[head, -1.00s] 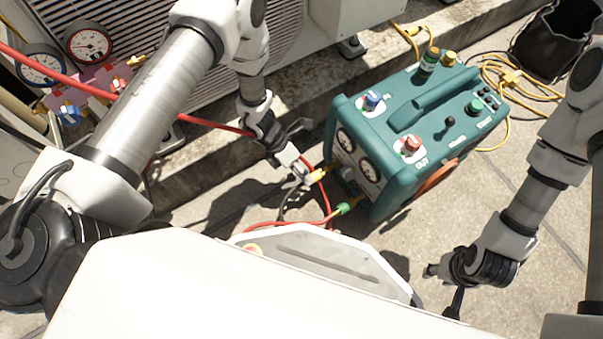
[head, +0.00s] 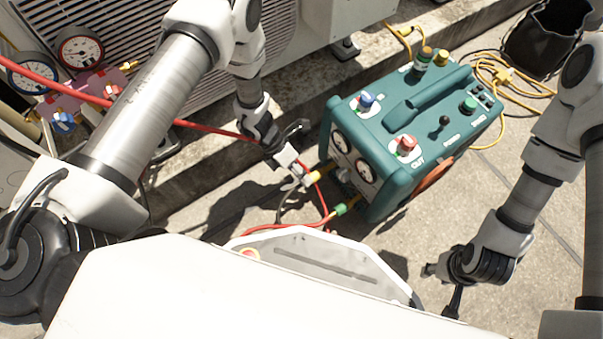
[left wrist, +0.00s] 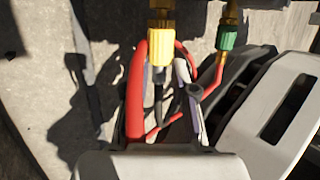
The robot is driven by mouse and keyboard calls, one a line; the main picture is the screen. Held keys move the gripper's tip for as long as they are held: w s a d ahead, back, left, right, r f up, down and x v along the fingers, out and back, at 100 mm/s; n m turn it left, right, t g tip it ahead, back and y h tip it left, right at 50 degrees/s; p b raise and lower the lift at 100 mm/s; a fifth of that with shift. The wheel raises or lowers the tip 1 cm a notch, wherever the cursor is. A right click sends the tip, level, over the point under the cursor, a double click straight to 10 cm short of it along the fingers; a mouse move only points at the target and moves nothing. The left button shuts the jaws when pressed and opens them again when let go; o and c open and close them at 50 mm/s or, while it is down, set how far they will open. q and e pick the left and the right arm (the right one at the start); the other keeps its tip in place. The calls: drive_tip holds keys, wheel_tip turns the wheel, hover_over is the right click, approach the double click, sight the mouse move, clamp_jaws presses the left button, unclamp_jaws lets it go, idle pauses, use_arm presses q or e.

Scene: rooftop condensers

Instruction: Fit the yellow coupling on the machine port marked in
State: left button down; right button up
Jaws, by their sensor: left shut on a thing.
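The teal machine (head: 400,150) stands on the concrete right of centre, with two gauges on its near left face. My left gripper (head: 302,174) is shut on the yellow coupling (head: 320,175) at the machine's lower left side. In the left wrist view the yellow coupling (left wrist: 161,38) points up in line with a brass fitting; I cannot tell whether it is fully seated. The port's "in" mark is not readable. A green coupling (head: 341,209) sits beside it on a red hose, also in the left wrist view (left wrist: 227,36). My right gripper (head: 440,284) appears open and empty.
A red hose (head: 210,127) crosses from the gauge manifold (head: 95,95) under my left arm. Condenser units (head: 345,20) stand behind on a concrete curb. A black bag (head: 545,40) and yellow cords (head: 490,70) lie at the back right. Bare floor lies between the machine and my right arm.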

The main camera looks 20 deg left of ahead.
use_arm(q)
drive_tip(key=shift+w+d, duration=0.25)
drive_tip(key=shift+w, duration=0.15)
idle(0.5)
drive_tip(key=c, duration=0.9)
unclamp_jaws()
drive_tip(key=shift+o, duration=0.2)
drive_tip(key=shift+s, duration=0.1)
drive_tip(key=s+a+p, duration=0.3)
drive_tip(key=s+a, duration=0.1)
drive_tip(key=s, duration=0.1)
drive_tip(key=shift+s+a+p, duration=0.3)
drive_tip(key=shift+s, duration=0.1)
